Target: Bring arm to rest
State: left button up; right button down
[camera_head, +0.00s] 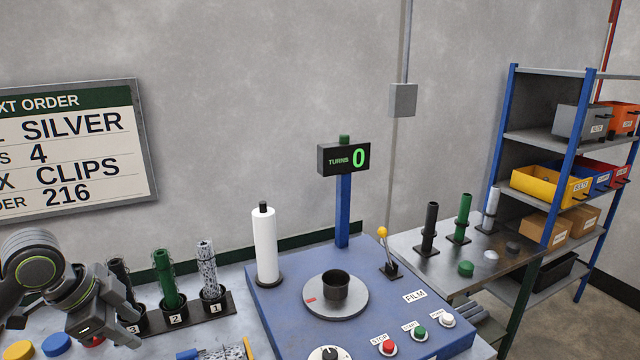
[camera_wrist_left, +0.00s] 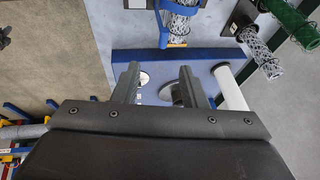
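My left arm comes in at the lower left of the head view. Its gripper (camera_head: 108,304) is above the grey bench, just left of the rack of rolls, and hides part of the rack's left end. In the left wrist view the two dark fingers (camera_wrist_left: 162,84) stand apart with nothing between them, so the gripper is open and empty. Beyond the fingers the blue machine and the white film roll (camera_wrist_left: 230,88) show. My right arm and gripper are in neither view.
A rack (camera_head: 218,306) holds black, green and silver mesh rolls. The blue machine (camera_head: 275,315) carries a film roll (camera_head: 265,245), a turntable (camera_head: 350,300) and a display reading 0 turns (camera_head: 343,159). Colored discs (camera_head: 57,344) lie near the gripper. Shelves (camera_head: 545,140) stand at right.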

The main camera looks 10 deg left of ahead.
pick_arm(q)
jog(key=s+d+f+n, duration=0.2)
jog(key=s+d+f, duration=0.15)
jog(key=f, duration=0.55)
jog(key=s+d+f+n, duration=0.2)
jog(key=s+f+n, duration=0.15)
jog(key=f, duration=0.65)
jog(key=s+d+f+n+y, duration=0.1)
jog(key=s+f+n+y, duration=0.2)
jog(key=s, duration=0.5)
jog(key=s+d+f+n+y, duration=0.1)
jog(key=s+f+n, duration=0.25)
jog(key=s, duration=0.45)
notch_tip(320, 180, down, 26)
jog(key=a+g+b, duration=0.2)
jog(key=b, duration=0.1)
jog(key=s+f+b, duration=0.1)
jog(key=s+f, duration=0.6)
jog(key=f, duration=0.3)
jog(key=s+d+f+g+b, duration=0.1)
jog(key=s+f, duration=0.7)
jog(key=f, duration=0.1)
jog(key=shift+f+b, duration=0.35)
jog(key=shift+b, duration=0.05)
